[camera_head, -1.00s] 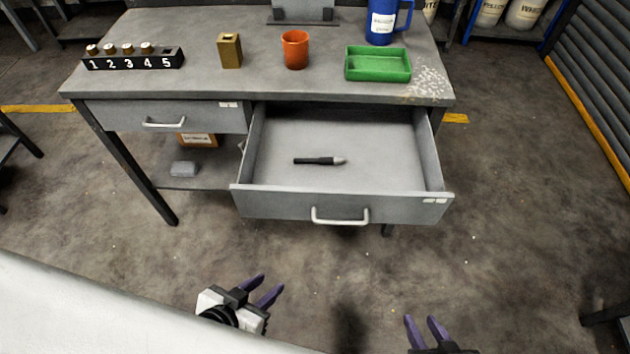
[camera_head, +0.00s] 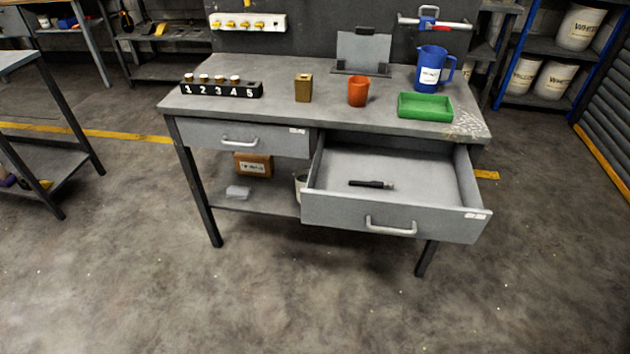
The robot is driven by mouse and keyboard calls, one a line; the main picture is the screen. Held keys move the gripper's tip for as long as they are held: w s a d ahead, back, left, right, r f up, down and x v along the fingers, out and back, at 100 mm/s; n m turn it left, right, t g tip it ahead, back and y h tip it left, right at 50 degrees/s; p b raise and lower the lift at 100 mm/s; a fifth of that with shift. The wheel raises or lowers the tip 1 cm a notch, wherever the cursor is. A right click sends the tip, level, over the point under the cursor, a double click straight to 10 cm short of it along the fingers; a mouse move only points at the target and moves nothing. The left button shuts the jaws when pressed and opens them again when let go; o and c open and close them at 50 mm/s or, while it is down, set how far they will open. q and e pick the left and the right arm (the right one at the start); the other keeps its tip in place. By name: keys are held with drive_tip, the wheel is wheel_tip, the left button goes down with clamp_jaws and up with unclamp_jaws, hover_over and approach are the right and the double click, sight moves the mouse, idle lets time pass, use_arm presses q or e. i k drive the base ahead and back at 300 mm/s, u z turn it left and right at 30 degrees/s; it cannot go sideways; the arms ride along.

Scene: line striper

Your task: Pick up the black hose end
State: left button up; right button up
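A short black piece with a lighter tip (camera_head: 371,184), which looks like the hose end, lies flat in the open right drawer (camera_head: 465,207) of the grey workbench. The drawer is pulled well out and the piece lies near its middle, left of centre, with nothing else seen in it. Neither of my grippers is in the picture now.
The workbench top (camera_head: 280,112) carries a numbered black rack (camera_head: 221,89), a brass block (camera_head: 303,88), an orange cup (camera_head: 358,91), a green tray (camera_head: 425,107) and a blue jug (camera_head: 431,69). The left drawer (camera_head: 244,139) is shut. The floor in front is clear.

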sight(373, 184)
drive_tip(key=u, duration=1.6)
drive_tip(key=i, duration=1.55)
drive_tip(key=z, duration=2.15)
